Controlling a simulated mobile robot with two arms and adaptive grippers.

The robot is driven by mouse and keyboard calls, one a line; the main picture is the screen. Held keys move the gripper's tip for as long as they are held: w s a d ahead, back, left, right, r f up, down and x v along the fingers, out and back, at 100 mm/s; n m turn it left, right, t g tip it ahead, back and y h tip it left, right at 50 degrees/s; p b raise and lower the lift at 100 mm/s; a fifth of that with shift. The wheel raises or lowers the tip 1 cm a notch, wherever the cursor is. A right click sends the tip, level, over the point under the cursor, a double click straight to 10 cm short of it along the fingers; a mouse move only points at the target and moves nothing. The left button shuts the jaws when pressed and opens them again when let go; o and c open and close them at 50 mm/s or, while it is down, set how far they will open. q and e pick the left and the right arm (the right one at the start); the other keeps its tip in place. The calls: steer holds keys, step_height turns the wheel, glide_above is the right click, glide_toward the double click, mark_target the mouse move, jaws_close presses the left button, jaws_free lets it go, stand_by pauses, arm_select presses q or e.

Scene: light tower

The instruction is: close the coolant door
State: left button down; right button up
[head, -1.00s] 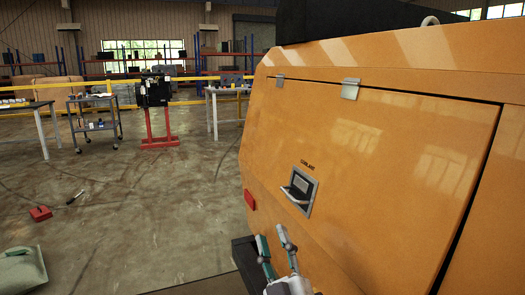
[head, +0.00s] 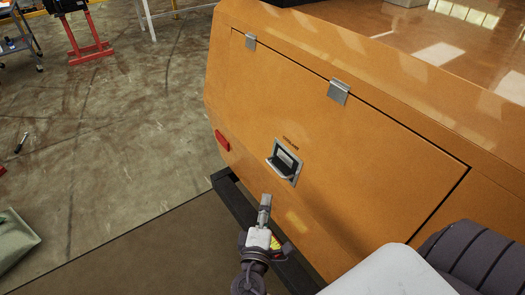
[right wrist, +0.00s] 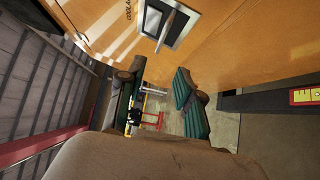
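The coolant door (head: 350,160) is a large orange panel on the side of an orange machine, hung from two metal hinges along its top edge. It looks about flush, with a thin dark seam along the top and right; I cannot tell if it is slightly ajar. Its recessed latch handle (head: 283,163) sits at the lower left of the panel and shows in the right wrist view (right wrist: 166,24). My right gripper (head: 265,200) is just below the handle, in front of the panel. Its fingers (right wrist: 158,72) are spread with nothing between them. My left gripper is out of view.
A dark ledge (head: 238,203) runs along the machine's base under the door. A red reflector (head: 222,140) is left of the handle. Open concrete floor lies to the left, with a red stand (head: 88,40) at the back.

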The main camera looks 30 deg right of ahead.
mark_target(274, 168)
steer(key=p+x, duration=0.3)
steer(key=x, duration=1)
steer(key=shift+w+d+p, duration=0.1)
steer(key=shift+d+p, duration=0.2)
jaws_close()
steer(key=shift+f, duration=0.1)
